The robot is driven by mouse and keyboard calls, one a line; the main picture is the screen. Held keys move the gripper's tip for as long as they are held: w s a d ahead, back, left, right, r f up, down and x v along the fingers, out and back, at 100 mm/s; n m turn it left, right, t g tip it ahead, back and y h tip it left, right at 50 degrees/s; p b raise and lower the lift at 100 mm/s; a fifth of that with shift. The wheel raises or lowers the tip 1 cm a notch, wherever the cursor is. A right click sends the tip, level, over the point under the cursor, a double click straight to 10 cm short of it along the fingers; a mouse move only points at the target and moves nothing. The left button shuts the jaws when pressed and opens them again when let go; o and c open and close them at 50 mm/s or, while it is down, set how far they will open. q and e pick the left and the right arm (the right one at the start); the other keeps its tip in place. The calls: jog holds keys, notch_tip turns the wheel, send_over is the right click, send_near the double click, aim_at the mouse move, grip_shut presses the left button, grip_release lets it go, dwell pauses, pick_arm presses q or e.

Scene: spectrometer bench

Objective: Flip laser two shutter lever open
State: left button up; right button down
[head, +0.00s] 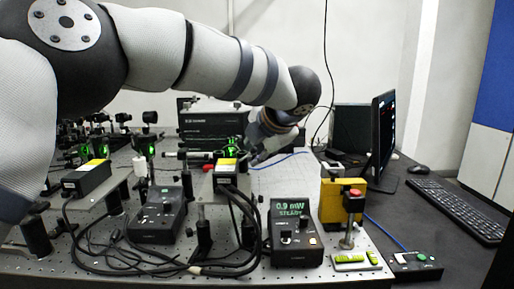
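Two black laser boxes with yellow labels stand on the bench, a left one (86,178) and a right one (227,171). I cannot read which is laser two. A small red part (208,168) shows beside the right laser; I cannot tell whether it is a shutter lever. My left arm reaches across the top of the view and bends down. My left gripper (254,157) is just right of and behind the right laser, close to it. Its fingers are small and partly hidden, so their opening is unclear. My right gripper is not in view.
A left controller (158,220) and a right controller (296,232) reading "0.9 mW STEADY" stand in front, with black cables between. A yellow box (329,203) with a red button stands right. A monitor (383,132) and keyboard (457,208) are farther right. Optics crowd the back left.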

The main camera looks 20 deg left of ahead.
pick_arm(q)
grip_shut()
jog(key=shift+w+d+f+y, duration=0.1)
jog(key=shift+d+f+y, duration=0.15)
jog(key=shift+f+y, duration=0.15)
jog(key=shift+d+f+m+y, duration=0.15)
jog(key=shift+d+m+y, duration=0.1)
jog(key=shift+m+y, duration=0.25)
grip_release()
jog(key=v, duration=1.2)
